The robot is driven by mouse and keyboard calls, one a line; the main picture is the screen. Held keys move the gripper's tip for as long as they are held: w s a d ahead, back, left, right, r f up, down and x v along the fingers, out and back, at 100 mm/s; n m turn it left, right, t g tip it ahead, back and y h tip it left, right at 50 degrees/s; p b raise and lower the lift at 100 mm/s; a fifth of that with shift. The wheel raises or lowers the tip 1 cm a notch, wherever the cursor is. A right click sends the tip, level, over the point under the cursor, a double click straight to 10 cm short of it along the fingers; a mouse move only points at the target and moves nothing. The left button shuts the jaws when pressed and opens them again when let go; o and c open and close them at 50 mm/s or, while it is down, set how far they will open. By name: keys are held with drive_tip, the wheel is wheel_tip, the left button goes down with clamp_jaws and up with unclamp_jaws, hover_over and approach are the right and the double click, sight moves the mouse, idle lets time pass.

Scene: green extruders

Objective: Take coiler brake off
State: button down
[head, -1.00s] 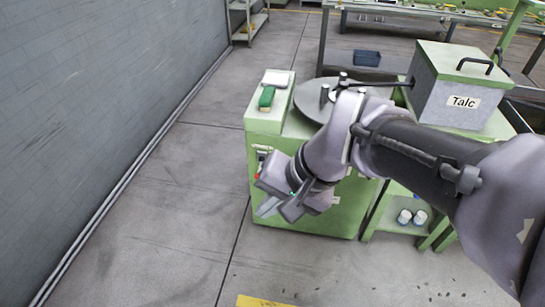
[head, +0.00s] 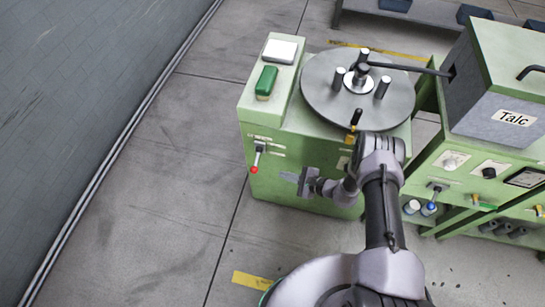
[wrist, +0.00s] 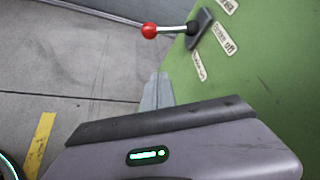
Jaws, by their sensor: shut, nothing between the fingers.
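The coiler (head: 320,93) is a green machine with a round grey disc on top. Its brake lever (head: 259,153), with a red ball knob (head: 254,169), is on the front panel and hangs down in the head view. In the wrist view the lever (wrist: 175,29) and its red knob (wrist: 149,30) stick out from the green panel near the top. A label beside the lever's plate reads "Brake off" (wrist: 225,39). My gripper (head: 289,176) is shut and empty, right of the knob and slightly lower in the head view. Its fingers (wrist: 157,91) point toward the panel, apart from the lever.
A grey box marked Talc (head: 490,125) stands on a green bench at right. A green object (head: 266,82) and a white pad (head: 280,50) lie on the coiler's top. Floor left of the coiler is clear.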

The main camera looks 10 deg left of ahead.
sight(257, 161)
drive_tip(key=shift+s+f, duration=0.1)
drive_tip(key=shift+s, duration=0.15)
drive_tip(key=shift+a, duration=0.1)
drive_tip(key=b+x, duration=0.5)
drive_tip(key=x, duration=0.5)
drive_tip(key=r, duration=0.1)
drive_tip(key=s+r, duration=0.1)
drive_tip(key=s+r+p, duration=0.1)
drive_tip(key=shift+a+r, duration=0.2)
drive_tip(key=shift+a, duration=0.2)
